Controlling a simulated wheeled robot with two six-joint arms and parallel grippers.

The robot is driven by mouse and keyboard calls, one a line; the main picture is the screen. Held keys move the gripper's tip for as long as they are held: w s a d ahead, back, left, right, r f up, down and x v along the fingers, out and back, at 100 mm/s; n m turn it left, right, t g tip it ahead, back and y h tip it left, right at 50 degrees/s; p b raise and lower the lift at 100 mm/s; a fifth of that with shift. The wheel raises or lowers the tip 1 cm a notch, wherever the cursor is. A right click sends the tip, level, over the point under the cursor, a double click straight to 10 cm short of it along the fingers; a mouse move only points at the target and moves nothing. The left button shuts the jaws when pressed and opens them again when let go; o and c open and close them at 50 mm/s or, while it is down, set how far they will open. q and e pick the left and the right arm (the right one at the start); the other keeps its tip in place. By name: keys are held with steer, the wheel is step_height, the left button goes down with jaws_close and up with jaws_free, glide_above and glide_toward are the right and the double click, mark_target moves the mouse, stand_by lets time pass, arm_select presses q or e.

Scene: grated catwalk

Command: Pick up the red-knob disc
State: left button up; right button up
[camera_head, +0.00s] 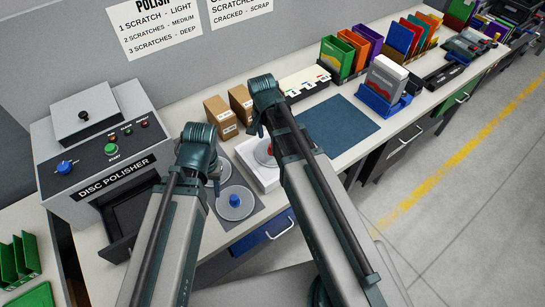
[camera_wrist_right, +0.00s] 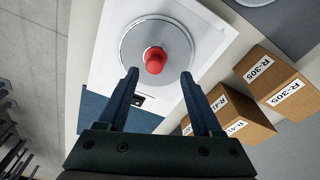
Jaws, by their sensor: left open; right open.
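The red-knob disc (camera_wrist_right: 133,42) is a round grey disc with an upright red knob (camera_wrist_right: 155,60) at its centre. It lies on a white tray (camera_wrist_right: 103,73). In the head view the disc (camera_head: 262,153) is partly hidden behind my right arm. My right gripper (camera_wrist_right: 160,78) is open and empty; in its wrist view the fingers lie to either side just below the knob, apart from it. My left gripper (camera_head: 214,168) is at the left, near the grey mat, its fingers mostly hidden by its own arm.
A blue-knob disc (camera_head: 235,203) lies on a grey mat in front of the tray. Cardboard boxes (camera_head: 221,117) stand behind the tray. The disc polisher (camera_head: 100,150) is at the left. A blue mat (camera_head: 337,125) to the right is clear.

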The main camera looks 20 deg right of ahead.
arm_select(q)
steer(key=shift+f, duration=0.1)
arm_select(e)
steer(key=shift+f, duration=0.1)
arm_select(q)
step_height(320, 180, down, 5)
steer(key=b, duration=0.5)
steer(key=shift+f, duration=0.15)
arm_select(e)
steer(key=f, duration=0.2)
steer(key=d+f, duration=0.1)
steer(key=f, duration=0.2)
steer(key=shift+f, duration=0.15)
jaws_close()
